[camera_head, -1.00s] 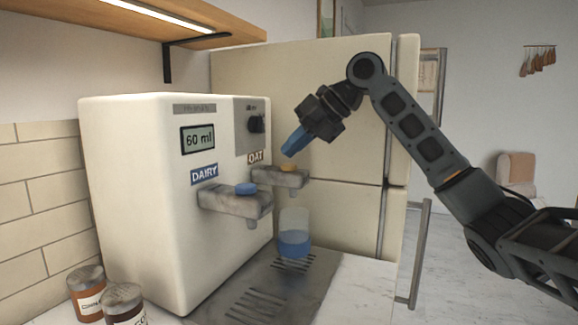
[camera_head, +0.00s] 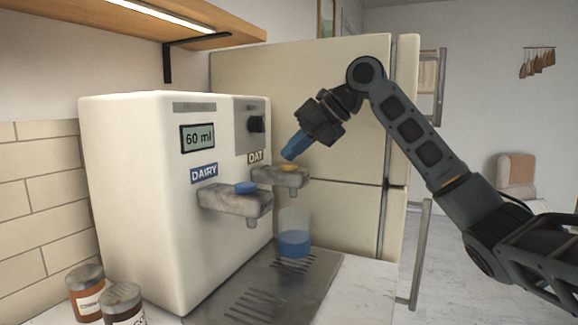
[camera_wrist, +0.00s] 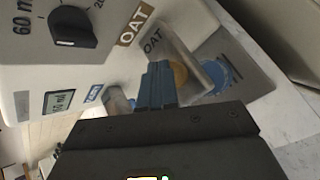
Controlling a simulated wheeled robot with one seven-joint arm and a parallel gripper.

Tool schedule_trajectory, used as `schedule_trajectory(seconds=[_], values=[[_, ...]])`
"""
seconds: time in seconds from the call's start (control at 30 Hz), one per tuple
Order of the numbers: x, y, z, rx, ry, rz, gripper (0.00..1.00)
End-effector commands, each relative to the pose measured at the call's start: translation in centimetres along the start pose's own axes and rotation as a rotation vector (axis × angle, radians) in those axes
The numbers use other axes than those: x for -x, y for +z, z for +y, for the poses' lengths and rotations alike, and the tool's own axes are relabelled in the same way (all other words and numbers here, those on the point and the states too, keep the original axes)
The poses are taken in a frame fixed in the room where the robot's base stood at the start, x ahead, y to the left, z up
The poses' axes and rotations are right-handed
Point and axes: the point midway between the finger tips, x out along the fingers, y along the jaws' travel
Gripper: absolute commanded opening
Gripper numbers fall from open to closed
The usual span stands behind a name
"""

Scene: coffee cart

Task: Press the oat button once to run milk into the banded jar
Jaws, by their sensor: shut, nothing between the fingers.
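The milk machine (camera_head: 140,220) has an OAT label (camera_head: 256,157) above its right, farther spout block (camera_head: 290,179). The oat button (camera_head: 288,167) is an orange-yellow disc on top of that block. My gripper (camera_head: 288,156) is shut and empty, its blue fingers pointing down just above the button. In the wrist view the fingers (camera_wrist: 157,85) partly cover the oat button (camera_wrist: 180,72), and I cannot tell whether they touch it. The clear jar (camera_head: 294,222) with a blue lower part stands upright below the oat spout on the drip tray (camera_head: 262,282).
The DAIRY spout block (camera_head: 236,202) with its blue button (camera_head: 246,188) is nearer on the left. The display (camera_head: 197,138) reads 60 ml, and a dial (camera_head: 256,124) sits above OAT. Two small labelled jars (camera_head: 88,295) stand front left. A fridge (camera_head: 330,100) is behind.

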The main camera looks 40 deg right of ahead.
Motion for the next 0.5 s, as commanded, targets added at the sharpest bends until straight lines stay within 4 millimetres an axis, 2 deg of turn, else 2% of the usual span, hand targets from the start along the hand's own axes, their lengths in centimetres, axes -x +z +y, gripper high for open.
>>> schedule_trajectory(seconds=[0.5], values=[[-0.43,-0.32,-0.29,0.000,0.000,0.000,0.00]])
